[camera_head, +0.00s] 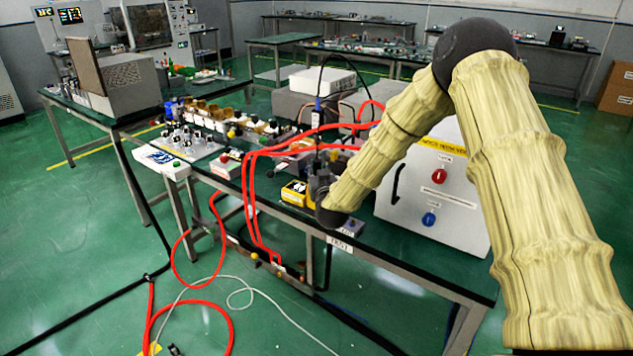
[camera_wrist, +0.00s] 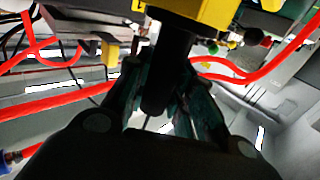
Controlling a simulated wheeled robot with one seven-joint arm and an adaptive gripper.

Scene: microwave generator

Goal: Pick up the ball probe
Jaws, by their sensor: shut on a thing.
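My gripper (camera_wrist: 163,85) is shut on a dark cylindrical thing, apparently the ball probe (camera_wrist: 168,55), with one finger on each side of it. A yellow part (camera_wrist: 205,12) shows at the top of the wrist view, at the far end of the dark cylinder; I cannot tell whether they are joined. In the head view my gripper (camera_head: 319,183) is at the front edge of the bench, beside a small yellow box (camera_head: 294,192). My arm and gripper hide the held thing there, and no ball end can be made out.
The dark green bench (camera_head: 398,262) carries a large white instrument box (camera_head: 440,190) to the right of my gripper. Red cables (camera_head: 248,190) loop over the front edge to the floor. A panel with knobs (camera_head: 180,146) stands to the left.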

